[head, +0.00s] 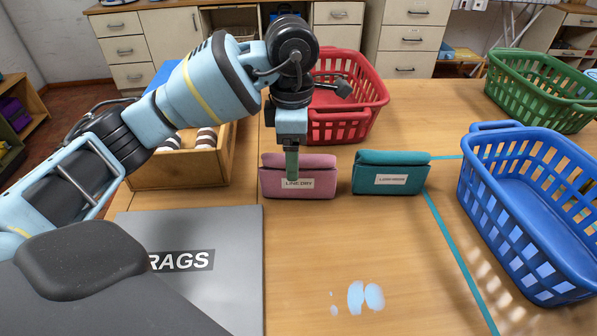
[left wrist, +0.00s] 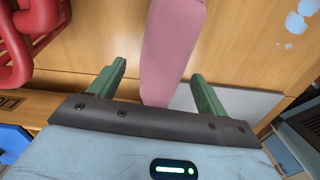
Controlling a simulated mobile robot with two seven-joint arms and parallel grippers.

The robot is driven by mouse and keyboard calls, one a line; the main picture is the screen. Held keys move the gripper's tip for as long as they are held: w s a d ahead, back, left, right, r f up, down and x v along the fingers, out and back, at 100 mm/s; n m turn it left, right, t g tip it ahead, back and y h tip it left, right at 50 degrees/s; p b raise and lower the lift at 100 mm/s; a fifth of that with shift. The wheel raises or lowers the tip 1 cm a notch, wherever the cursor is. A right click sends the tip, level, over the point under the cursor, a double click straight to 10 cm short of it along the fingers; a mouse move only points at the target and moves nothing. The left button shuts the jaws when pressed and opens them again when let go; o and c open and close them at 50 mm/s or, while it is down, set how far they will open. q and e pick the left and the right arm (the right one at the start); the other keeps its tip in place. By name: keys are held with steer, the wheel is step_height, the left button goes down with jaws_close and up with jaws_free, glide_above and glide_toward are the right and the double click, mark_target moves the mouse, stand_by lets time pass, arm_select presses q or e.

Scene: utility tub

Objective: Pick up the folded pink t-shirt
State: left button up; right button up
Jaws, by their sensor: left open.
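The folded pink t-shirt (head: 320,172) lies on the wooden table near the middle of the head view, with a white label reading "LINE DRY" on its front. My left gripper (head: 291,164) points down over the left part of the shirt, and a green finger covers some of it. In the left wrist view the open left gripper (left wrist: 160,75) has its two green fingers on either side of the pink shirt (left wrist: 172,45), with gaps visible. I cannot tell how far the fingertips reach down beside it. My right gripper is not in view.
A folded teal cloth (head: 392,166) with a label lies just right. A red basket (head: 345,124) stands behind, a wooden box (head: 180,182) to the left, a grey "RAGS" mat (head: 225,290) at front left. Blue (head: 530,225) and green (head: 540,95) baskets stand at right.

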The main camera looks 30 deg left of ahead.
arm_select(q)
steer(key=shift+w+d+f, duration=0.15)
steer(key=shift+w+f, duration=0.05)
steer(key=shift+f, duration=1.1)
steer(key=shift+w+d+f, duration=0.15)
steer(key=shift+f, duration=1.1)
steer(key=c, duration=1.2)
steer(key=shift+o, duration=0.2)
steer(key=shift+r, duration=0.15)
steer(key=shift+r, duration=0.45)
step_height(320, 180, up, 2)
steer(key=shift+r, duration=0.1)
steer(key=s+d+r, duration=0.1)
steer(key=s+d, duration=1)
steer(key=shift+d+r, duration=0.3)
steer(key=shift+d, duration=0.1)
